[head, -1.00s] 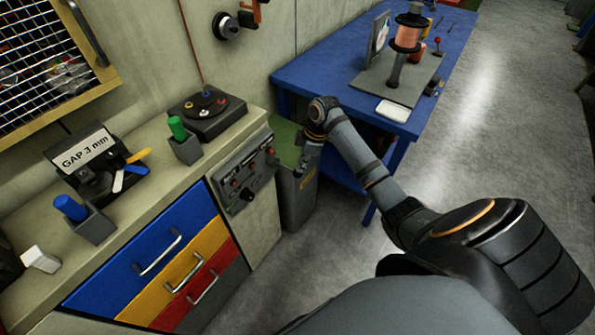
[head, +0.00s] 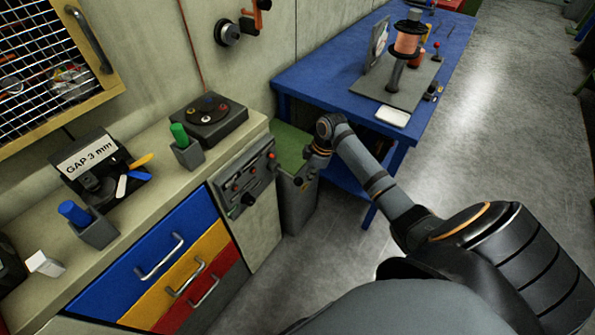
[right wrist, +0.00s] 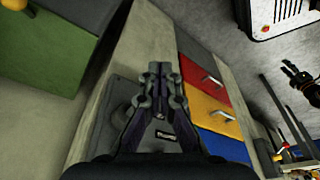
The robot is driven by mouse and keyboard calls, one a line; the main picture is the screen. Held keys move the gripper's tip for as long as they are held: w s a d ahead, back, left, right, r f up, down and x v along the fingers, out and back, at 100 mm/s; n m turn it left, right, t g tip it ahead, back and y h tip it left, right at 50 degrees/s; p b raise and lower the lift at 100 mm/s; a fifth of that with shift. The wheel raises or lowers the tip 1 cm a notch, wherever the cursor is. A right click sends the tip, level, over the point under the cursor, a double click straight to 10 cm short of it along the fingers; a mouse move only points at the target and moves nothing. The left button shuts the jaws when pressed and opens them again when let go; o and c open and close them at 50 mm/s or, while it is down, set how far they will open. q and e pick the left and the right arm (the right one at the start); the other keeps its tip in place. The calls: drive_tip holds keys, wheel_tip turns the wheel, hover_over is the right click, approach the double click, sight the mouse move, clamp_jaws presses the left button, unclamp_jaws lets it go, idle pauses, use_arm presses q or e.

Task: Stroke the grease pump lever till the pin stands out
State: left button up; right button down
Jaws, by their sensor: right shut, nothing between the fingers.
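I cannot pick out the grease pump lever or its pin for certain. A dark round fitting (head: 228,33) with an orange arm beside it is on the wall at the top of the head view. A grey panel (head: 244,182) with red knobs and a dark dial is on the cabinet's end. My right gripper (head: 306,176) is low beside that panel, near the green-topped bin. In the right wrist view its fingertips (right wrist: 160,72) meet, shut and empty. A dark jointed shape (right wrist: 298,80) at that view's right looks like my left gripper; its jaws are too small to judge.
The cabinet has blue (head: 150,250), yellow and red drawers. On its top are a black button box (head: 210,122), green and blue pens in holders and a GAP 3 mm sign (head: 88,155). A blue table (head: 330,75) with a spool stand is behind my right arm.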

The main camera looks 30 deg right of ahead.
use_arm(q)
drive_tip(key=shift+r, duration=0.4)
use_arm(e)
drive_tip(key=shift+s+d+r, duration=0.2)
drive_tip(key=shift+d, duration=0.15)
drive_tip(key=v, duration=1.2)
idle(0.5)
